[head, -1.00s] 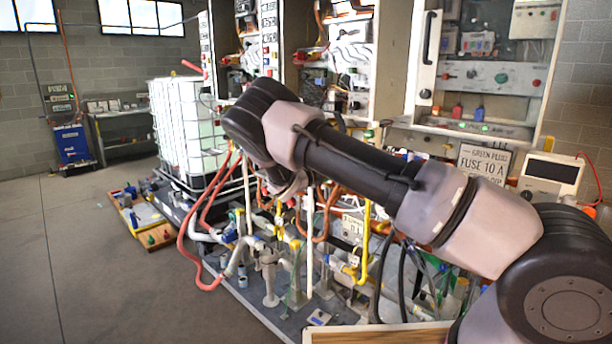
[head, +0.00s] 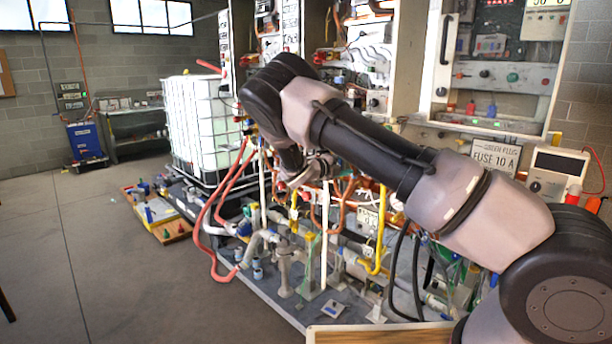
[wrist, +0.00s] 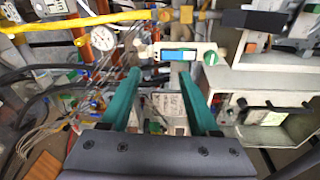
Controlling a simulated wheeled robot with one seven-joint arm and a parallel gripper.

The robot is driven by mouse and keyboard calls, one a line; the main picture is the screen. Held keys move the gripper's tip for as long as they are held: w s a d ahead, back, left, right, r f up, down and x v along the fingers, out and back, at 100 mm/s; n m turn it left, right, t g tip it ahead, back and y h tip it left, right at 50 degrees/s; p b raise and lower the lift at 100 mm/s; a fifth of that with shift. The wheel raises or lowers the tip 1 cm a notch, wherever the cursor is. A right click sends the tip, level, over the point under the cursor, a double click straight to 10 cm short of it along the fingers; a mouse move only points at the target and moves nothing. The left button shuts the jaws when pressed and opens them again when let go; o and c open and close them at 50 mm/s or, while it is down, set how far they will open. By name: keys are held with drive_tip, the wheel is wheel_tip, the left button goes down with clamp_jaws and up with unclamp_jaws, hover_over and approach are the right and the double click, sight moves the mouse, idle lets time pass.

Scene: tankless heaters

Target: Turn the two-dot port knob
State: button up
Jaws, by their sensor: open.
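I cannot make out a knob marked with two dots in either view. In the wrist view, my gripper (wrist: 157,76) is open, its two green fingers apart with nothing held between them. A round green knob (wrist: 211,58) sits on a pale bracket just beyond and right of the right fingertip; no dot marks are legible on it. A blue display or label (wrist: 179,55) is left of that knob. In the head view, my arm reaches left over the piping, and its wrist end is low among the pipes, partly hidden by the arm.
A pale open box (wrist: 270,120) stands close on the right in the wrist view. A yellow pipe (wrist: 75,22) and a round gauge (wrist: 103,39) are upper left, with loose cables below. In the head view, a caged white tank (head: 197,120) stands left; the floor (head: 90,250) there is mostly clear.

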drive_tip(key=s+d+r+m+g+y, duration=0.3)
drive_tip(key=s+d+r+m+g, duration=0.15)
drive_tip(key=s+d+m, duration=0.5)
drive_tip(key=s+d+r+m+g+y, duration=0.45)
drive_tip(key=s+d+m, duration=0.2)
drive_tip(key=m, duration=0.65)
drive_tip(key=s+a+r+m+t+y, duration=0.2)
drive_tip(key=s+r+m, duration=0.3)
drive_tip(key=s+m, duration=0.3)
drive_tip(key=s+a+r+m+t+y, duration=0.1)
drive_tip(key=s+r+m+y, duration=0.2)
drive_tip(key=s+r+m, duration=0.2)
drive_tip(key=s+a+r+m+t+y, duration=0.2)
drive_tip(key=s+r+m, duration=0.2)
drive_tip(key=s+m, duration=0.7)
drive_tip(key=shift+s+a+r+t, duration=0.3)
drive_tip(key=shift+s+a+r, duration=0.1)
drive_tip(key=shift+s, duration=1.55)
drive_tip(key=shift+y, duration=0.25)
